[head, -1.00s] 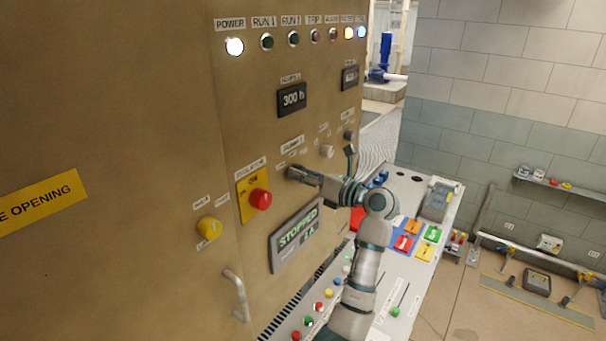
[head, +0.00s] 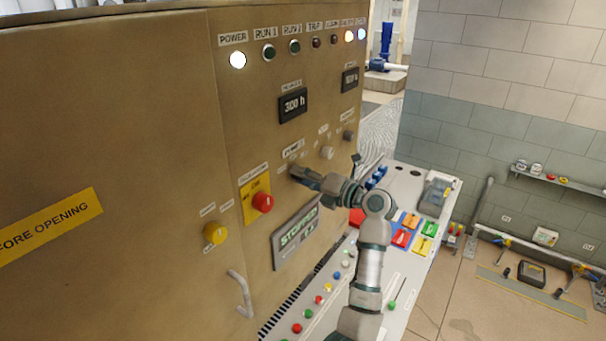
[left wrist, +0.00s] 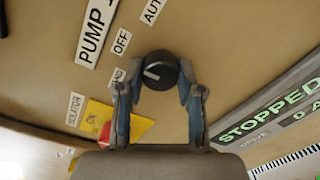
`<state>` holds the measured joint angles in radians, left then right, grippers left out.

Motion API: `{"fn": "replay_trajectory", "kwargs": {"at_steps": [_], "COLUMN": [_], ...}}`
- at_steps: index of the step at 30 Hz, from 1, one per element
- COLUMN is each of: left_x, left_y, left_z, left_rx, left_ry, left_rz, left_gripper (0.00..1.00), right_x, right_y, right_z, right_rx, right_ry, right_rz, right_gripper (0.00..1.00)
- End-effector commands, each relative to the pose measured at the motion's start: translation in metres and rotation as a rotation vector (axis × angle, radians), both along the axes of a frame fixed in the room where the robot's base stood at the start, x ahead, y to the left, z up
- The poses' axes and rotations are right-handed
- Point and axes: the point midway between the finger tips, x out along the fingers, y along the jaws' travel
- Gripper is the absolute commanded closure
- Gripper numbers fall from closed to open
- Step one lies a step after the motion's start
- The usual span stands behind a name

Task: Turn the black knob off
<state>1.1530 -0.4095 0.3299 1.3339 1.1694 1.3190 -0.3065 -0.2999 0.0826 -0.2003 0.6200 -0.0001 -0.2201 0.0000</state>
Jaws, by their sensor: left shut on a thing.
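The black knob (left wrist: 160,70) sits on the tan panel below the PUMP label (head: 292,149). My left gripper (left wrist: 160,90) is shut on it, with one blue-grey finger on each side. A white mark on the knob's face lies toward the left in the left wrist view, roughly toward a label partly hidden by a finger. The OFF label (left wrist: 121,42) is up and left of the knob, and AUTO (left wrist: 151,10) is above. In the head view my left gripper (head: 302,174) mostly covers the knob. My right gripper is in neither view.
Below the knob are a red isolator knob (head: 263,203) on a yellow plate and a STOPPED display (head: 296,237). A white knob (head: 327,153) and another dark knob (head: 348,136) are to the right. A console (head: 400,285) with several buttons lies below my arm.

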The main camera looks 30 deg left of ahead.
Motion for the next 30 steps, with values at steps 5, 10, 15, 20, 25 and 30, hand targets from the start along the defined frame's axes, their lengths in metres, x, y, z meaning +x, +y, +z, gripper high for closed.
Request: {"fn": "replay_trajectory", "kwargs": {"at_steps": [5, 10, 15, 20, 25, 30], "left_x": [0.0012, 0.0013, 0.0014, 0.0014, 0.0002, -0.0012], "left_y": [-0.0007, -0.0007, -0.0007, -0.0007, -0.0004, -0.0015], "left_z": [-0.0025, -0.003, -0.0033, -0.0033, -0.0016, -0.0003], "left_rx": [-0.001, -0.001, -0.001, -0.002, 0.0, 0.002], "left_ry": [0.035, 0.043, 0.043, 0.042, 0.04, 0.038], "left_rz": [-0.003, -0.004, -0.004, -0.003, -0.002, -0.002], "left_gripper": [0.98, 0.98, 0.98, 0.43, 0.38, 0.38], "right_x": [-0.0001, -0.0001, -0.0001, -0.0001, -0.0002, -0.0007], "right_y": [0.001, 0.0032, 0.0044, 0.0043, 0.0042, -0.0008], "right_z": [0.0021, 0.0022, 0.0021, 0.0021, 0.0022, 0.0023], "right_rx": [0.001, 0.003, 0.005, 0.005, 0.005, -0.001], "right_ry": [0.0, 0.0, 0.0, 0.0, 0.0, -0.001], "right_rz": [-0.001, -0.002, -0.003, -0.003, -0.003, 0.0], "right_gripper": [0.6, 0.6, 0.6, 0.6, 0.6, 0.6]}}
